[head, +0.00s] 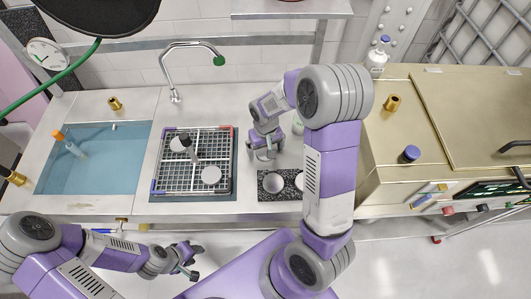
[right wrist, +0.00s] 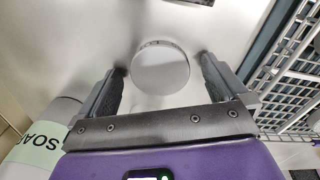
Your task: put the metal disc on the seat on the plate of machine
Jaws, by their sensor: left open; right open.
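A round grey metal disc (right wrist: 160,68) lies on the steel counter in the right wrist view, between the two fingers of my right gripper (right wrist: 161,66). A gap shows on each side of the disc, so the gripper is open and not holding it. In the head view my right gripper (head: 263,154) points down at the counter and mostly hides the disc. A black speckled plate (head: 287,192) with a round light seat (head: 273,183) lies just in front of it, partly behind my right arm. My left gripper (head: 192,262) is open and empty, in front of the counter.
A wire rack (head: 165,180) with white round pieces stands to the left. Beyond it is a blue-filled sink (head: 95,165). A soap bottle (right wrist: 35,150) stands close to my right gripper. A large brass-coloured machine (head: 395,150) fills the right side. A tap (head: 175,75) stands behind.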

